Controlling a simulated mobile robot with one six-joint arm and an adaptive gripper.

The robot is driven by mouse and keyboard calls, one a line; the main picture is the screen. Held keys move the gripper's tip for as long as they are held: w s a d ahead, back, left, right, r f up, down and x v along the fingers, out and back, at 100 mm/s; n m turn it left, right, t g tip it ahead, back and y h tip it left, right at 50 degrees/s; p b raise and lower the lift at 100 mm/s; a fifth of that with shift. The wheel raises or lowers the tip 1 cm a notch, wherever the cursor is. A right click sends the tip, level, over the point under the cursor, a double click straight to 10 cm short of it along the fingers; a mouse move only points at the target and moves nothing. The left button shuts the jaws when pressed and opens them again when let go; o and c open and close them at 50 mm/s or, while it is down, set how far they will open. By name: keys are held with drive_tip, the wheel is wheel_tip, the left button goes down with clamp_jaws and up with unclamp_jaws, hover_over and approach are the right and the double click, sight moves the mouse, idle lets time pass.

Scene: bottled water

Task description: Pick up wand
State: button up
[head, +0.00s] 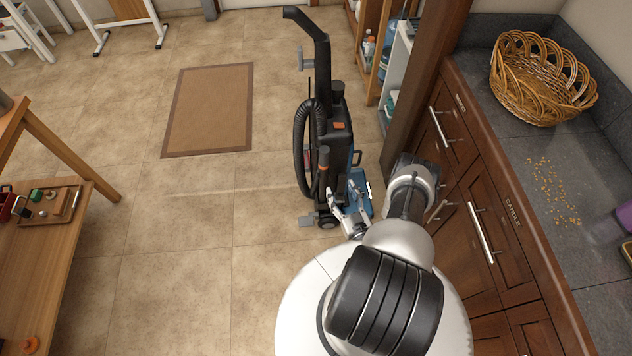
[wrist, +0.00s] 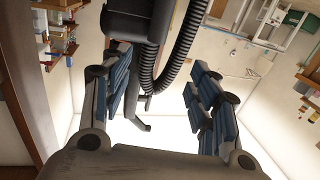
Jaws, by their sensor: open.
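A black upright vacuum cleaner (head: 341,135) stands on the tiled floor, with a ribbed hose (head: 300,140) looped at its left side. A short upright part with an orange top (head: 323,158) shows low on its front; I cannot tell for sure whether this is the wand. My gripper (head: 345,210) is low in front of the vacuum, near its blue base (head: 361,190). In the wrist view my gripper (wrist: 158,68) is open. The dark vacuum body (wrist: 128,25) and the hose (wrist: 175,60) show beyond and between the fingers, with no grip visible.
Wooden cabinets (head: 478,190) with a grey counter line the right side, close to my arm. A wicker basket (head: 540,75) is on the counter. A wooden table (head: 45,250) is at the left. Floor around the brown mat (head: 210,108) is clear.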

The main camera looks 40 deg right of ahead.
drive_tip(key=b, duration=0.4)
approach(326, 156)
drive_tip(key=x, duration=0.5)
drive_tip(key=shift+w+a+r, duration=0.15)
drive_tip(key=shift+a+r, duration=0.1)
drive_tip(key=w, duration=0.1)
drive_tip(key=w+d+b, duration=0.1)
drive_tip(key=w+d+f+b, duration=0.1)
drive_tip(key=w, duration=0.1)
drive_tip(key=shift+w+d+r, duration=0.1)
drive_tip(key=shift+w, duration=0.25)
drive_tip(key=shift+c, duration=0.6)
clamp_jaws()
